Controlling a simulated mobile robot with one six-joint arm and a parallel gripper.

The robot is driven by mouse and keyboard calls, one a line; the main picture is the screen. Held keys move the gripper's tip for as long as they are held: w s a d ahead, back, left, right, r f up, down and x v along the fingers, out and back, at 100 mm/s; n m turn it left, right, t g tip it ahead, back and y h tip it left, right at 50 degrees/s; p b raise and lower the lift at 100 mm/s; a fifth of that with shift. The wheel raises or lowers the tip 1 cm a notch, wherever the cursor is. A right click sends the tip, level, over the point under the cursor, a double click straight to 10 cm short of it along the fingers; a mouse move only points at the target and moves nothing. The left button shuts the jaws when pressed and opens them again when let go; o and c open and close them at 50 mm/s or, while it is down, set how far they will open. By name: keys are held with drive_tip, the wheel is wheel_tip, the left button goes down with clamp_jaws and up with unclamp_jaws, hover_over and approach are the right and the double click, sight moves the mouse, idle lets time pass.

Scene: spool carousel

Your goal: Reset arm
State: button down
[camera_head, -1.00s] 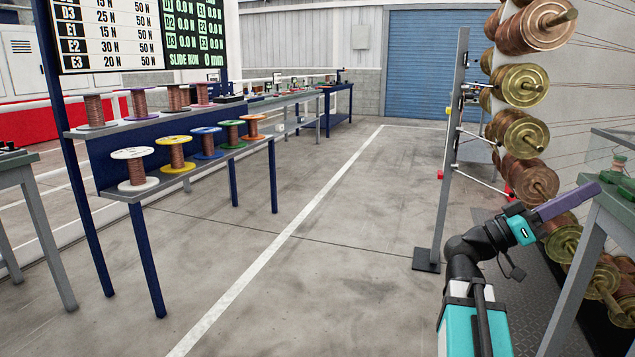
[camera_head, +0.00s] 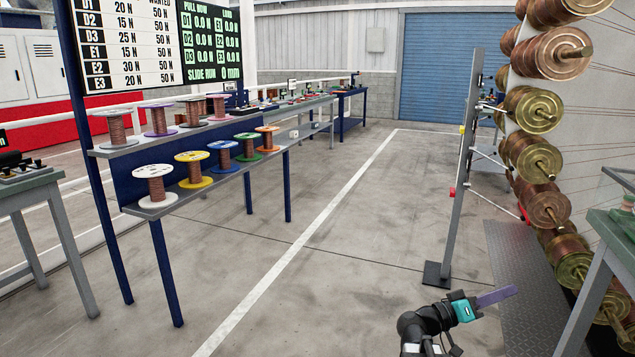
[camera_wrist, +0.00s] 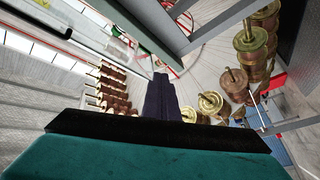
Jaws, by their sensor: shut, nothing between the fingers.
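My gripper (camera_head: 497,296) is at the lower right of the head view, above the floor, with its purple fingers together and pointing right. Nothing is held in it. In the wrist view the dark fingers (camera_wrist: 161,98) stand side by side, closed, with brass and copper spools beyond them. The carousel of large spools (camera_head: 534,108) rises at the right of the head view, apart from my gripper.
A two-tier rack (camera_head: 190,207) at left holds several copper-wire spools under a force board (camera_head: 110,42). A grey post (camera_head: 464,170) stands before the carousel. A grey table (camera_head: 597,285) is at the right edge. The middle floor (camera_head: 350,240) is clear.

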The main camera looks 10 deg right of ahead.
drive_tip(key=s+a+f+n+g+y+p, duration=0.1)
drive_tip(key=s+a+f+n+y+p, duration=0.2)
drive_tip(key=f, duration=0.6)
drive_tip(key=s+a+f+y+p, duration=0.3)
drive_tip(key=a+f, duration=0.1)
drive_tip(key=f, duration=0.6)
drive_tip(key=s+a+f+n+g+y+p, duration=0.1)
drive_tip(key=s+a+f+n+y+p, duration=0.2)
drive_tip(key=f, duration=0.6)
drive_tip(key=s+a+f+g+y+p, duration=0.35)
drive_tip(key=s+a+f+y, duration=0.35)
drive_tip(key=s+a+f, duration=0.85)
drive_tip(key=s+a+f+n+y, duration=0.1)
drive_tip(key=s+a+n+y, duration=0.1)
drive_tip(key=a, duration=0.8)
drive_tip(key=s+g+y, duration=0.1)
drive_tip(key=y, duration=0.1)
drive_tip(key=shift+s+n+y, duration=0.3)
drive_tip(key=shift+y, duration=0.1)
